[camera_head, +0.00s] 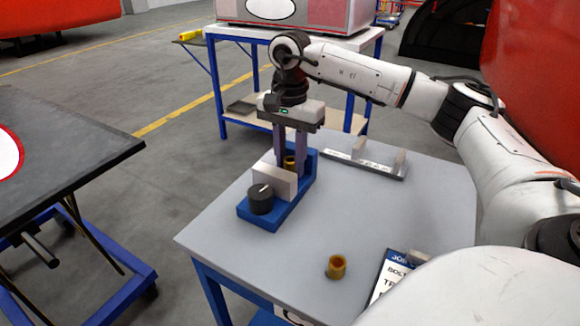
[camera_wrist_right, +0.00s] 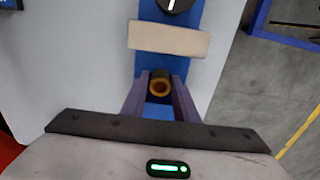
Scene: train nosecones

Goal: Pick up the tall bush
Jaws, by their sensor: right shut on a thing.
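A brass-coloured bush (camera_head: 289,162) stands in the blue fixture (camera_head: 310,170), behind its pale upright block (camera_head: 274,180). My right gripper (camera_head: 290,168) points down over the fixture and is shut on this bush. In the right wrist view the bush (camera_wrist_right: 160,84) shows its round open top between the two purple-grey fingers (camera_wrist_right: 159,95). A second brass-coloured bush (camera_head: 337,267) stands alone near the front of the grey table. I cannot tell which bush is the taller. My left gripper is not in view.
A black knob (camera_head: 261,199) sits at the front end of the fixture. A grey bracket (camera_head: 366,163) lies behind on the table (camera_head: 240,240). A labelled sign (camera_head: 388,280) is at the front right. The table's middle is clear.

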